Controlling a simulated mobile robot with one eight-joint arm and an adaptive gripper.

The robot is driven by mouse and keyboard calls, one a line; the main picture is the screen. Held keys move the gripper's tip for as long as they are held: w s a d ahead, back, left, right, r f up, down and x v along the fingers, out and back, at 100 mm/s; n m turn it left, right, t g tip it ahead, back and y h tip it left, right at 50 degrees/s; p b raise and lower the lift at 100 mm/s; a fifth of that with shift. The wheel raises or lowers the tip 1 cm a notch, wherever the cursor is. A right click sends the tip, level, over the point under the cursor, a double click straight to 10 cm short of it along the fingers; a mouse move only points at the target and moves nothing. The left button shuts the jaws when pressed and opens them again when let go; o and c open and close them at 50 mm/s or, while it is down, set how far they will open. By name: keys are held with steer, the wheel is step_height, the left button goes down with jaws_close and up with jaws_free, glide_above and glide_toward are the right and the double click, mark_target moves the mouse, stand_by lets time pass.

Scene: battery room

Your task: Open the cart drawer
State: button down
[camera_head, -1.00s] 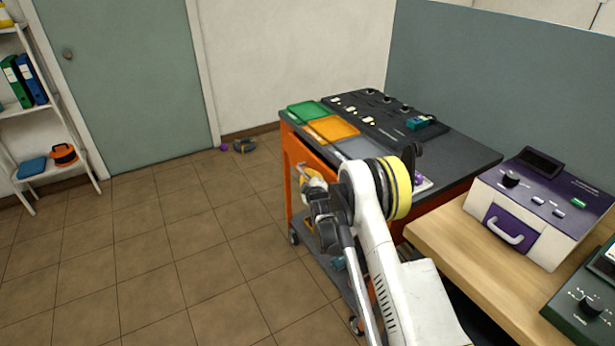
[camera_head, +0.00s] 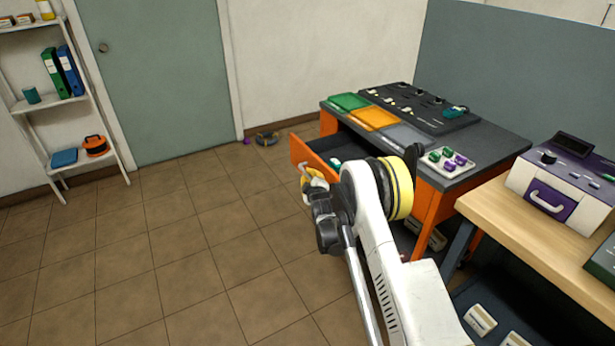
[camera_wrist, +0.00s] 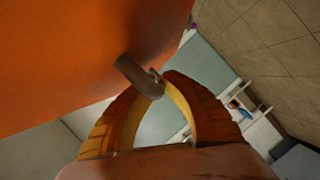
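The cart (camera_head: 480,150) has orange sides and a dark top. Its drawer (camera_head: 299,154) is pulled out to the left, and part of its dark inside shows in the head view. The orange drawer front (camera_wrist: 60,50) fills the upper left of the wrist view. The grey bar handle (camera_wrist: 138,74) stands out from it. My gripper (camera_wrist: 153,84) has its yellow fingers closed around the handle at the fingertips. In the head view my gripper (camera_head: 309,176) is at the drawer front, partly hidden by my own wrist.
Green, orange and grey trays (camera_head: 374,117) and a black panel lie on the cart top. A wooden bench (camera_head: 530,221) with a purple-white device stands at right. A shelf (camera_head: 50,103) stands at far left. The tiled floor left of the drawer is clear.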

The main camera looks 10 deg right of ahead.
stand_by(0.3)
steer(key=c, duration=1.8)
jaws_free()
steer(key=shift+w, duration=0.1)
steer(key=shift+o, duration=0.2)
steer(key=v, duration=1.2)
